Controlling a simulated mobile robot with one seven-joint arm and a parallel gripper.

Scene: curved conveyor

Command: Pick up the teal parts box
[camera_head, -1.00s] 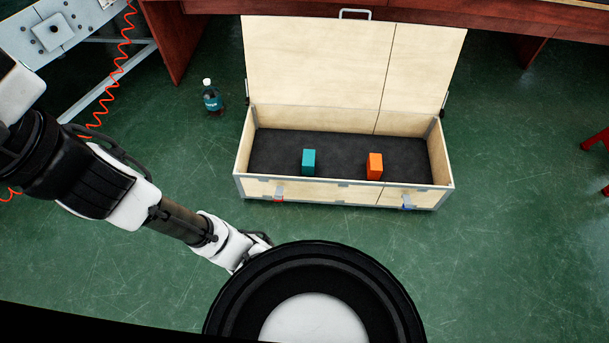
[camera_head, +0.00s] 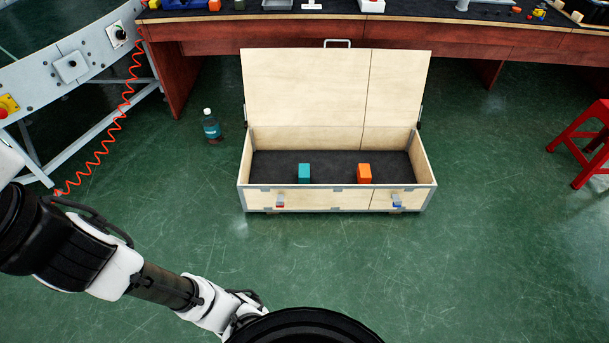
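The teal parts box (camera_head: 304,173) is a small upright block inside an open wooden case (camera_head: 330,199) on the floor. It stands on the case's dark lining, left of the middle, near the front wall. An orange box (camera_head: 364,174) stands to its right, apart from it. My arm reaches in from the left edge toward the bottom middle, well in front of the case. Its end is only partly seen beside a round black part of mine, and the gripper's fingers cannot be made out.
The case's lid stands open at the back. A bottle (camera_head: 211,127) stands on the floor left of the case. A workbench (camera_head: 300,37) runs behind, a red stool (camera_head: 582,143) is at right, and a grey conveyor frame (camera_head: 75,75) is at upper left. The green floor before the case is clear.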

